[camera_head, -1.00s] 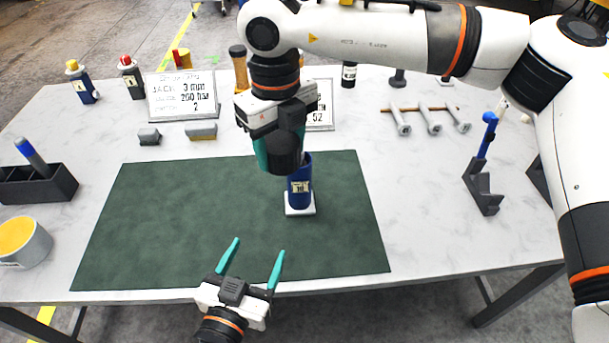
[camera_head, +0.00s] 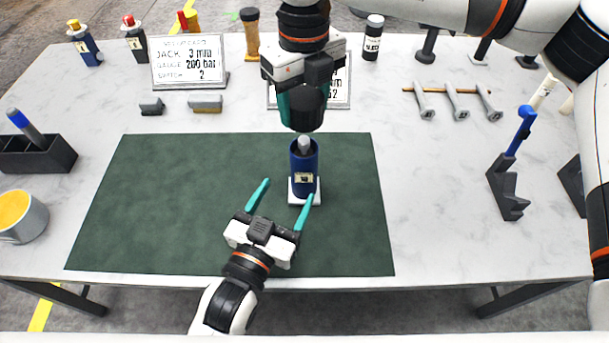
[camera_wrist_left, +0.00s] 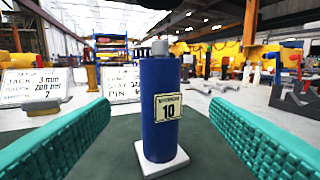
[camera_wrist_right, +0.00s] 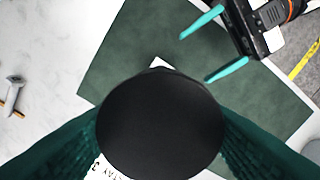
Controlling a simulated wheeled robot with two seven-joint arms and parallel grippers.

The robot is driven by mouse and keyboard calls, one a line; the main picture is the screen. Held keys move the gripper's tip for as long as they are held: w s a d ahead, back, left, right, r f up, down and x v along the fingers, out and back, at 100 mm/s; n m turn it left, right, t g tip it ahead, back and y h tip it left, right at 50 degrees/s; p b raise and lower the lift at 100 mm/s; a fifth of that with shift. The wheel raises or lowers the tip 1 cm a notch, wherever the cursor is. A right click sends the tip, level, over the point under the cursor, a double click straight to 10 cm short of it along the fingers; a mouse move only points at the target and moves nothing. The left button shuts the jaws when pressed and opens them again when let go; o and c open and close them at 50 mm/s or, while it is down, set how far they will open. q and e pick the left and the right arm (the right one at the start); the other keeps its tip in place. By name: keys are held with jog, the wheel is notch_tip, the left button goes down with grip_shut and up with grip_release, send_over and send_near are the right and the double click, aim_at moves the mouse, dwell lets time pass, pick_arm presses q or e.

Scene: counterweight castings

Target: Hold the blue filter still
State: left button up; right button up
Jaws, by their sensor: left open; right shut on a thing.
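The blue filter (camera_head: 304,172), a labelled blue cylinder with a grey top, stands upright on a white pad (camera_head: 296,195) on the green mat. My left gripper (camera_head: 287,191) is open and low at its near side. In the left wrist view the filter (camera_wrist_left: 159,90) stands ahead between the spread teal fingers, touching neither. My right gripper (camera_head: 304,108) points down above the filter, shut on a black round thing (camera_wrist_right: 160,125). In the head view this dark thing hangs just above the filter's grey top; whether they touch is unclear.
The green mat (camera_head: 200,210) is otherwise clear. Behind it stand a sign (camera_head: 188,60), small grey blocks (camera_head: 205,103) and bottles. A dark stand with a blue tool (camera_head: 510,170) is at the right; a dark tray (camera_head: 35,155) and yellow-topped cup (camera_head: 22,218) are at the left.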

aim_at(299, 170)
pick_arm(q)
jog(key=x, duration=0.9)
jog(key=shift+w+d, duration=0.1)
jog(key=shift+w, duration=0.15)
jog(key=c, duration=1.5)
pick_arm(e)
jog(key=shift+f, duration=2.45)
jog(key=shift+f, duration=0.9)
jog(key=shift+f, duration=0.55)
pick_arm(q)
grip_shut()
